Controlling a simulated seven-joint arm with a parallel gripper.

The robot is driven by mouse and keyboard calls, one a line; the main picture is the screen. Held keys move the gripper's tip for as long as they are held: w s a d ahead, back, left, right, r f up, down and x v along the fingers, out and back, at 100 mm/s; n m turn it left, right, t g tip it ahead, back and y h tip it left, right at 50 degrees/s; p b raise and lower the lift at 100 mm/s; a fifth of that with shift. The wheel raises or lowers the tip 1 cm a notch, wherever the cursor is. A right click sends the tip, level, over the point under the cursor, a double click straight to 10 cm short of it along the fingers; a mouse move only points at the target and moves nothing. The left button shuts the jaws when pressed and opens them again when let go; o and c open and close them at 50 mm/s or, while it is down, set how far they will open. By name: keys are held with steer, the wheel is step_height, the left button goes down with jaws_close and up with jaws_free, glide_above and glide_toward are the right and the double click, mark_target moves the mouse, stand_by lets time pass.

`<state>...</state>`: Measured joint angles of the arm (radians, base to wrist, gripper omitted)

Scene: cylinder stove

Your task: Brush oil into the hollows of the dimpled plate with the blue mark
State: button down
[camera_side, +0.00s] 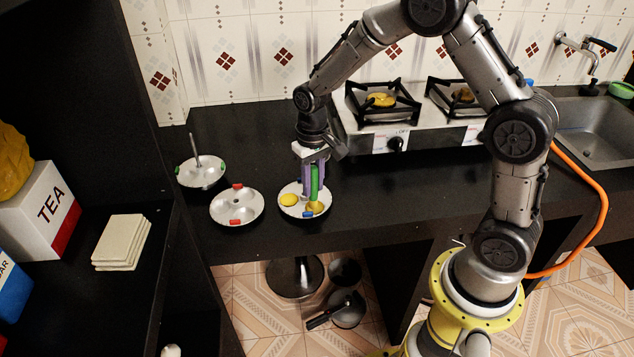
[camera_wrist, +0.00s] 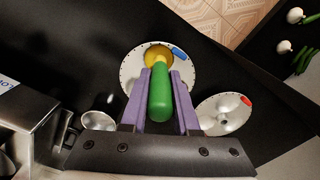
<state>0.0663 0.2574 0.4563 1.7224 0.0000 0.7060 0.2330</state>
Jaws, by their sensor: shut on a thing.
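The dimpled plate with the blue mark (camera_side: 283,211) stands on the black counter under my gripper; in the wrist view the plate (camera_wrist: 133,70) is partly hidden by the fingers. One hollow on its left holds a yellow patch (camera_side: 289,200). My gripper (camera_side: 313,184), with purple fingers, is shut on the green handle of a brush (camera_side: 315,183). The handle also shows in the wrist view (camera_wrist: 160,100). The brush's lower end is over a second yellow area (camera_side: 315,208) near the blue mark (camera_side: 307,214); I cannot tell whether it touches the plate.
A dimpled plate with red marks (camera_side: 237,207) is just left of the blue one. A plate with green marks (camera_side: 201,175), with an upright metal rod on it, stands farther back left. A two-burner stove (camera_side: 397,133) is behind right. The counter's front edge is close.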

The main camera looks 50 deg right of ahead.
steer(key=shift+w+a, duration=0.25)
steer(key=shift+s+d, duration=0.35)
steer(key=shift+s, duration=0.05)
steer(key=shift+r, duration=2.55)
steer(key=shift+w, duration=0.1)
steer(key=shift+w+d+f, duration=1)
steer(key=shift+w+d, duration=0.2)
steer(key=shift+d, duration=0.05)
steer(key=shift+w+d+f, duration=0.95)
steer(key=shift+w+d, duration=0.2)
steer(key=shift+d, duration=0.1)
